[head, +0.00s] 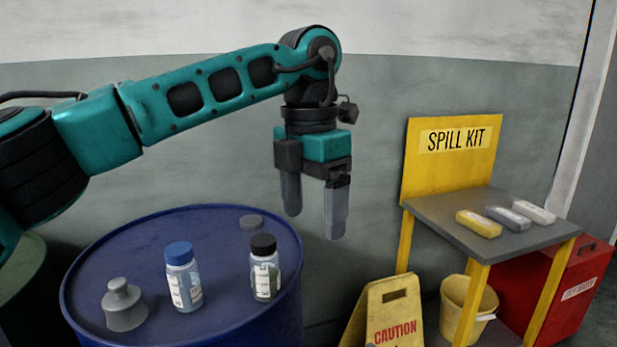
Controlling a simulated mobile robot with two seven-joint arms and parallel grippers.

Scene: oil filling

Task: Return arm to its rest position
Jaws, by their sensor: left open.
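My left arm reaches in from the left, and its gripper (314,222) points down with its two grey fingers apart and nothing between them. It hangs in the air to the right of the blue drum (215,240), above and to the right of the black-capped bottle. My right gripper does not show. A blue-capped bottle (183,278) and a black-capped bottle (265,270) stand upright on the drum. A grey stepped, knob-topped piece (124,307) stands at the drum's front left.
A small grey cap (251,222) is at the drum's back. A yellow spill kit stand (450,160) with several packs is on the right. A caution sign (392,312), yellow bucket (468,300) and red bin (572,290) are below. A green drum (22,275) is at left.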

